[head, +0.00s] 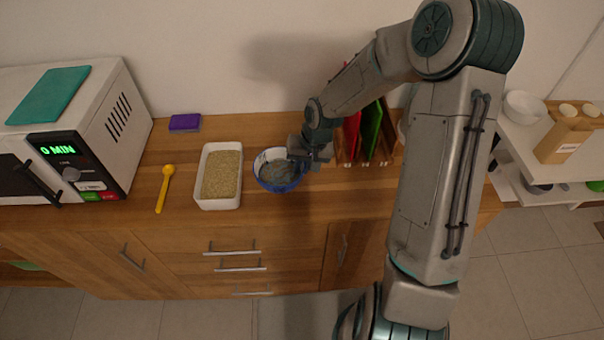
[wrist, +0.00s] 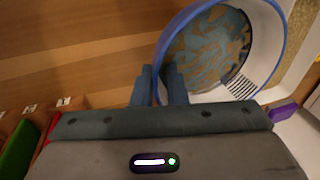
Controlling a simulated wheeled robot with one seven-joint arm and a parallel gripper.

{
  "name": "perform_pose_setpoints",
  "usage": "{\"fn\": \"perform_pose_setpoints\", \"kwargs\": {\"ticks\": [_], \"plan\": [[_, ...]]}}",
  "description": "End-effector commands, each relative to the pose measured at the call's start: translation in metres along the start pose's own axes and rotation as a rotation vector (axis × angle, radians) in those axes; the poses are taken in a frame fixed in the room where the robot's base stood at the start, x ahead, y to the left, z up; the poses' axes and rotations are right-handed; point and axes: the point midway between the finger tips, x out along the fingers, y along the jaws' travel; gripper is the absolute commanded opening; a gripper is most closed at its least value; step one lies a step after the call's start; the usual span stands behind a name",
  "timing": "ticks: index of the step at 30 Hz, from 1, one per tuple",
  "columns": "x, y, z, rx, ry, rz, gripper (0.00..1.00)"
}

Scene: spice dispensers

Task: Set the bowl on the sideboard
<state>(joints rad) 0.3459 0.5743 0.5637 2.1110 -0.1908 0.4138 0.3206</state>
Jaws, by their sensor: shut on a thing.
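The bowl (head: 268,181), blue outside with a pale inside and a mottled blue-brown pattern, is on or just above the wooden sideboard (head: 270,220), right of a white tray; I cannot tell if its base touches. My gripper (head: 300,158) is at the bowl's right rim. In the wrist view the two fingers of my gripper (wrist: 162,82) are close together with the near wall of the bowl (wrist: 215,50) pinched between them. The bowl's right side is partly hidden by the gripper in the head view.
Left of the bowl are the white tray (head: 205,203) of grain, a yellow spoon (head: 163,188), a purple block (head: 185,122) and a microwave (head: 75,130). A rack with red and green boards (head: 372,128) stands close on the right. The front strip is clear.

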Motion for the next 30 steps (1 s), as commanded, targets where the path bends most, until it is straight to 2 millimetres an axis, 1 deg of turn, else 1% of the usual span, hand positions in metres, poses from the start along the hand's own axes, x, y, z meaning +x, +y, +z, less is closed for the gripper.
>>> {"fn": "perform_pose_setpoints", "kwargs": {"ticks": [6,9,18,22,23,24,25,30], "plan": [[0.026,0.005,0.003,0.000,-0.004,-0.001,0.00],[0.034,0.008,0.004,-0.001,-0.002,-0.001,0.00],[0.036,0.009,0.003,-0.001,0.001,-0.001,0.00],[0.041,0.010,0.004,-0.001,0.000,-0.001,0.00],[0.040,0.010,0.004,0.000,-0.001,0.000,0.18],[0.039,0.010,0.004,0.000,-0.001,0.000,0.29],[0.039,0.010,0.004,0.000,-0.001,0.000,0.34],[0.039,0.010,0.004,0.000,-0.001,0.000,0.34]]}}
